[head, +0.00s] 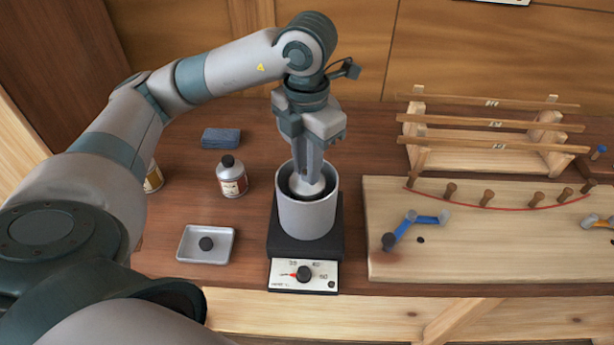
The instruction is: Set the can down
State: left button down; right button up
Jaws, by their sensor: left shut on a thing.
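My left gripper (309,177) points straight down into the open top of a grey cylindrical pot (308,217). It is shut on a pale, rounded thing, which I take to be the can (303,188), inside the pot. The pot's wall and my fingers hide most of it, so I cannot tell whether it touches the bottom. The pot stands upright on a black hot plate (276,243) with a dial (304,273) on its front panel. My right gripper is not in view.
Left of the hot plate are a labelled bottle (232,181), a metal tray (190,245) with a dark knob, and a blue block (221,138). To the right are a pegged wooden board (480,260) and a slatted rack (490,126).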

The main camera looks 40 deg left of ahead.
pick_arm(q)
notch_tip(320, 180, down, 3)
jog(key=shift+f+p, duration=0.2)
jog(key=shift+p, duration=0.25)
jog(key=shift+f, duration=0.15)
jog(key=shift+f, duration=0.2)
jog(key=c, duration=1.6)
grip_release()
jog(key=shift+r, duration=0.3)
jog(key=shift+r, duration=0.25)
jog(key=shift+r+b, duration=1.2)
jog(key=shift+r, duration=4.45)
